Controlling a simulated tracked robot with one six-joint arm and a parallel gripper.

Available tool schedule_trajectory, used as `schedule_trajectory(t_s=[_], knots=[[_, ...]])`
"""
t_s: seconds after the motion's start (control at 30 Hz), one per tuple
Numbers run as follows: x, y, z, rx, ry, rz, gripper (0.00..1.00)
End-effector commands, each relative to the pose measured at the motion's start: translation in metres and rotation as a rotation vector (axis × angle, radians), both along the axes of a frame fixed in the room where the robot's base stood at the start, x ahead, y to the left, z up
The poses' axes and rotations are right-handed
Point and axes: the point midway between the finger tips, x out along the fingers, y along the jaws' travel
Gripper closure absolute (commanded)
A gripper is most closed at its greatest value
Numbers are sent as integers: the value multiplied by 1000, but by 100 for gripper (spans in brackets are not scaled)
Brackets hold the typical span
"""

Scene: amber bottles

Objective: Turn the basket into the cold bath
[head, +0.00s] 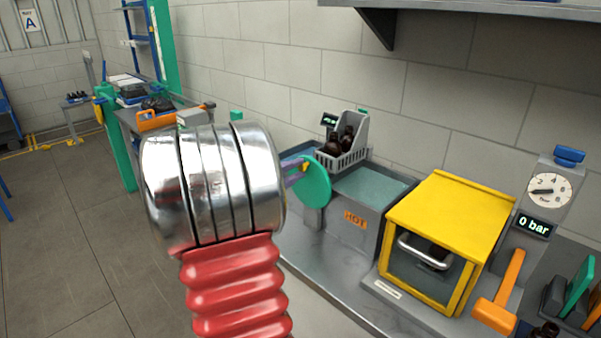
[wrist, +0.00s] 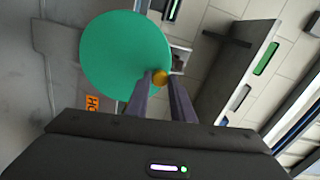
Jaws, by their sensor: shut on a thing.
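The grey basket (head: 357,150) holds brown bottles (head: 347,138) and sits tilted at the back left of the hot bath (head: 378,185), marked HOT. The hot bath has a teal surface. A green disc (head: 314,186) stands upright at the bath's left end; it also shows in the wrist view (wrist: 112,55). My gripper (head: 296,168) is shut on a small yellow knob (wrist: 160,77) at the disc's edge. The two fingers flank the knob in the wrist view. No bath marked cold can be made out; my arm hides the area left of the disc.
A yellow-framed oven-like box (head: 450,215) with a handle stands right of the bath. Beside it are a 0 bar display (head: 533,224), a gauge (head: 549,190) and an orange lever (head: 500,292). A grey shelf (head: 470,8) overhangs the bench. Open floor (head: 60,230) lies left.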

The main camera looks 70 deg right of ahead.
Motion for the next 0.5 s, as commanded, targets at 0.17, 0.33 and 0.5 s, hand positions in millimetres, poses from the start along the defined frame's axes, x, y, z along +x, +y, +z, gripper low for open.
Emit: schedule_trajectory(t_s=[0.17, 0.33, 0.5], knots=[[3, 1, -5, 12, 6, 4, 100], [3, 1, -5, 14, 6, 6, 100], [4, 2, -5, 13, 6, 6, 73]])
